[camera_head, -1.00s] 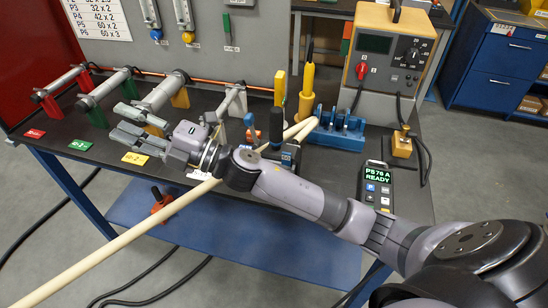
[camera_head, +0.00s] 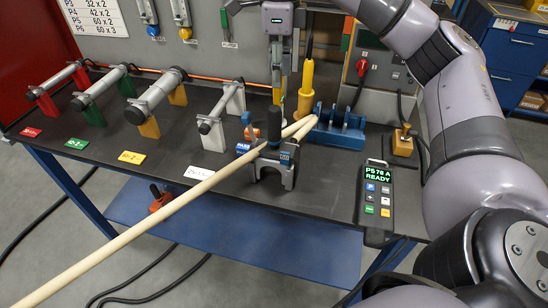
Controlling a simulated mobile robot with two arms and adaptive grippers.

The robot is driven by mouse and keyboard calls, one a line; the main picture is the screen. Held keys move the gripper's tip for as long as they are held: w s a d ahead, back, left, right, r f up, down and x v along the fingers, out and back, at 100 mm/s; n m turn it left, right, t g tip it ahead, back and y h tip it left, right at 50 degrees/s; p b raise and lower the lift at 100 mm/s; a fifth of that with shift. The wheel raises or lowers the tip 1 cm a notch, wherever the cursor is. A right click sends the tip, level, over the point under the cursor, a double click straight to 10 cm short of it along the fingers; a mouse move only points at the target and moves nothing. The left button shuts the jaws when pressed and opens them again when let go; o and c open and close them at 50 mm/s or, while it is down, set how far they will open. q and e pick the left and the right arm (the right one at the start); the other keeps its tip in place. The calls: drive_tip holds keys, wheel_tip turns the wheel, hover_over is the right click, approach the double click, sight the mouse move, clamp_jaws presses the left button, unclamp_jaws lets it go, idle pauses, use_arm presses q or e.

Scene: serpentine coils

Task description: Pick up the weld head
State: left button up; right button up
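What looks like the weld head (camera_head: 280,168) stands upright on the dark bench top, near the middle. It has grey U-shaped jaws and a black handle on top. A long pale tube passes beside or through it; I cannot tell which. My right gripper (camera_head: 283,82) hangs pointing down above and behind the weld head in the picture. Its fingers are apart, with a yellow item on the back panel showing between them. It appears empty and apart from the weld head. My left gripper is not in view.
A yellow cone-shaped holder (camera_head: 306,88) and a blue slotted block (camera_head: 338,128) stand close on the right. A pendant reading READY (camera_head: 375,200) lies further right. Several pipes on coloured stands (camera_head: 150,128) fill the left. The pale tube (camera_head: 130,235) juts past the front edge.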

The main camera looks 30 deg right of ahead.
drive_tip(key=b, duration=0.2)
hover_over(275, 132)
drive_tip(key=w+d, duration=0.1)
drive_tip(key=d, duration=0.1)
drive_tip(key=f, duration=0.7)
drive_tip(key=shift+w+a+f, duration=0.1)
drive_tip(key=shift+a+f, duration=0.15)
drive_tip(key=shift+f, duration=0.05)
wheel_tip(275, 132, down, 4)
drive_tip(key=shift+f+p, duration=0.15)
drive_tip(key=shift+p, duration=0.45)
drive_tip(key=shift+a+f+p, duration=0.1)
drive_tip(key=shift+f+p, duration=0.3)
drive_tip(key=shift+f, duration=0.15)
wheel_tip(275, 132, down, 4)
drive_tip(key=shift+w+a+r+p, duration=0.1)
drive_tip(key=shift+a+r+p, duration=0.1)
drive_tip(key=shift+p, duration=0.45)
drive_tip(key=shift+f, duration=0.35)
drive_tip(key=shift+c, duration=0.3)
clamp_jaws()
